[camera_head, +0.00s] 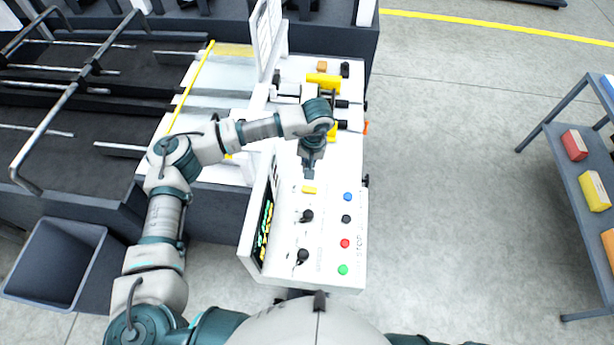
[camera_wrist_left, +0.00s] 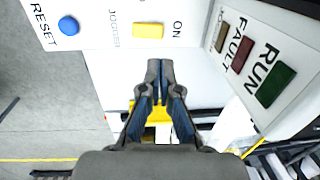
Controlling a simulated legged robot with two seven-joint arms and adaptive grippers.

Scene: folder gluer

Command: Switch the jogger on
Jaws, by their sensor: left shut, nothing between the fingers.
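The jogger switch (camera_head: 310,189) is a small yellow rocker on the white control panel (camera_head: 325,235). In the left wrist view the yellow switch (camera_wrist_left: 148,30) sits between the printed words JOGGER and ON. I cannot tell which way it is tipped. My left gripper (camera_head: 309,175) points down just beyond the switch, on its far side in the head view. In the left wrist view my left gripper (camera_wrist_left: 160,68) is shut and empty, its tips just below the switch in the picture; contact is not clear. My right gripper is not in view.
Blue (camera_head: 347,197), black (camera_head: 346,219), red (camera_head: 345,243) and green (camera_head: 342,269) buttons line the panel's right side. Two black knobs (camera_head: 306,216) (camera_head: 302,256) are nearer me. A screen (camera_head: 264,222) stands at the left.

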